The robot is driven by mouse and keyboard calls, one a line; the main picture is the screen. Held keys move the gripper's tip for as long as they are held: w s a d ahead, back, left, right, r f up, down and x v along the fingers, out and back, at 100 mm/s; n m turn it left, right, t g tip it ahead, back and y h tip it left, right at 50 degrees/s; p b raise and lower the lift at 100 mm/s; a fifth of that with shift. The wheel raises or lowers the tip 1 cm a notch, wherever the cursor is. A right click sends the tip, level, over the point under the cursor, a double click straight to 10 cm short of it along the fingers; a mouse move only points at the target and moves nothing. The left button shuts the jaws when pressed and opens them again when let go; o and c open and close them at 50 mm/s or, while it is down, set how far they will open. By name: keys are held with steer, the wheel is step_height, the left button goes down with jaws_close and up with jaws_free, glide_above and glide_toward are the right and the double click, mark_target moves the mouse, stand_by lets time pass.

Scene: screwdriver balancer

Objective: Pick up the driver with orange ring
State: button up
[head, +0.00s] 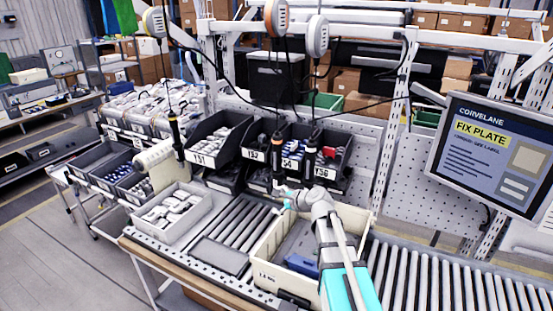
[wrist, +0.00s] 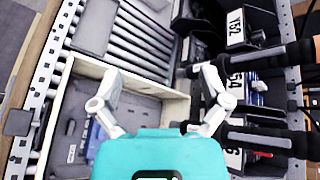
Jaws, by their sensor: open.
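Three dark drivers hang upright on cables from round balancers: a left driver (head: 176,132), a middle driver (head: 277,150) and a right driver (head: 311,152). The middle one seems to have an orange band near its top; the ring colours are too small to tell surely. My gripper (head: 283,193) is near the lower end of the middle driver. In the wrist view, my gripper (wrist: 160,88) is open with nothing between its fingers.
A cream tote (head: 263,250) with a blue item (head: 303,264) stands below my gripper on the roller conveyor (head: 235,228). Black bins (head: 222,138) stand behind the drivers. A grey tray (head: 172,210) is at left and a monitor (head: 495,155) at right.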

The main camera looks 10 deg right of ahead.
steer(key=w+d+r+m+t+p, duration=0.2)
steer(key=w+d+r+m+t, duration=0.1)
steer(key=w+r+m, duration=0.3)
steer(key=m+t+h+p, duration=0.2)
steer(key=m+t, duration=0.1)
steer(key=m, duration=0.5)
glide_toward(280, 142)
steer(key=s, duration=0.1)
steer(key=shift+s+d+r, duration=0.1)
steer(key=shift+s+d, duration=0.2)
steer(key=shift+w, duration=0.15)
steer(key=shift+x, duration=4.2)
steer(key=shift+r, duration=0.1)
steer(key=shift+a, duration=0.1)
steer(key=shift+b+x, duration=0.4)
steer(key=shift+x, duration=2.2)
